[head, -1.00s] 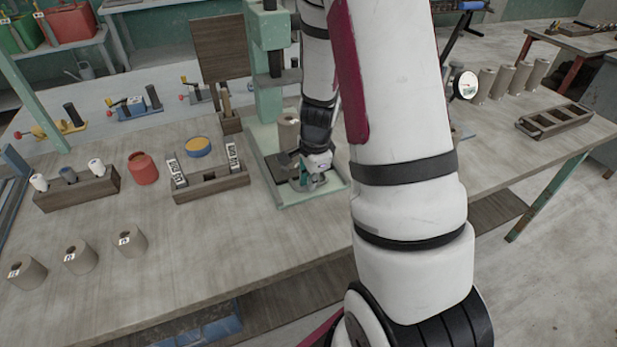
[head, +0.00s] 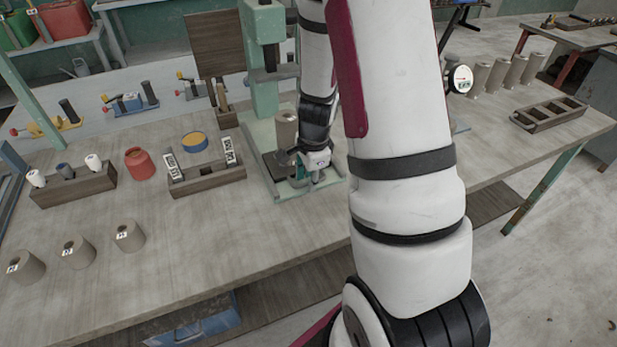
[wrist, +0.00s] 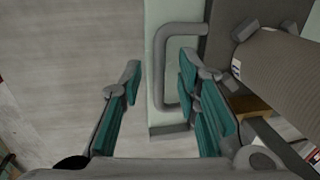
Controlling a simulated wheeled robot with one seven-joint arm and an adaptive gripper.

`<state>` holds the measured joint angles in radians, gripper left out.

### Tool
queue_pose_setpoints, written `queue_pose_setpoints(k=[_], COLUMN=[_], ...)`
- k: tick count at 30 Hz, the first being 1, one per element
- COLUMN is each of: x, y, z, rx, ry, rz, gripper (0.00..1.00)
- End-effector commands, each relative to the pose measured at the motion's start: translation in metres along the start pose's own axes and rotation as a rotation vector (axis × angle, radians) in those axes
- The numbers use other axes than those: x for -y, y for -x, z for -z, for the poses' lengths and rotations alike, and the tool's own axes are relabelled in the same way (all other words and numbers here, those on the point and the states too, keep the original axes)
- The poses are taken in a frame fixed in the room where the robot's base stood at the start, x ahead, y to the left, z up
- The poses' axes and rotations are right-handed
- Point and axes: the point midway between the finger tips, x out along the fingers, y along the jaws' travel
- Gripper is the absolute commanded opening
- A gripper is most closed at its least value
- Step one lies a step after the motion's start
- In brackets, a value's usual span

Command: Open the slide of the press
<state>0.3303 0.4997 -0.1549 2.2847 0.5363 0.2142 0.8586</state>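The green press (head: 262,60) stands on the bench, with a pale green base under it. Its slide is a dark plate (wrist: 218,45) carrying a ribbed clay cylinder (wrist: 275,70), which also shows in the head view (head: 286,127). A grey C-shaped handle (wrist: 161,75) sticks out from the plate over the base edge. My gripper (wrist: 160,68) is open, its teal-padded fingers apart on either side of the handle's long bar in the wrist view. Contact with the handle cannot be told. In the head view my gripper (head: 305,178) is low over the base, and my arm hides part of the press.
Left of the press are a dark rack (head: 207,178) with labelled pieces, a red pot (head: 139,164) and a rack of small bottles (head: 75,185). Several clay cylinders (head: 78,252) stand at the front left. A dial gauge (head: 460,79) stands to the right.

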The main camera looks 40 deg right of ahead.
Motion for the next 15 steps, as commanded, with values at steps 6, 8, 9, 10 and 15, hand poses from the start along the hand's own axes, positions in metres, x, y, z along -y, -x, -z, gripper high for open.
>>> queue_pose_setpoints(k=[6,8,9,10,15], x=[0.001,0.002,0.002,0.002,0.002], y=[0.01,0.017,0.024,0.029,0.064], z=[0.0,-0.001,-0.001,-0.001,-0.001], rx=[-0.001,-0.001,-0.001,-0.001,0.0], ry=[0.002,0.003,0.002,0.004,0.004], rz=[0.003,0.005,0.005,0.006,0.006], gripper=[0.3,0.3,0.3,0.3,0.3])
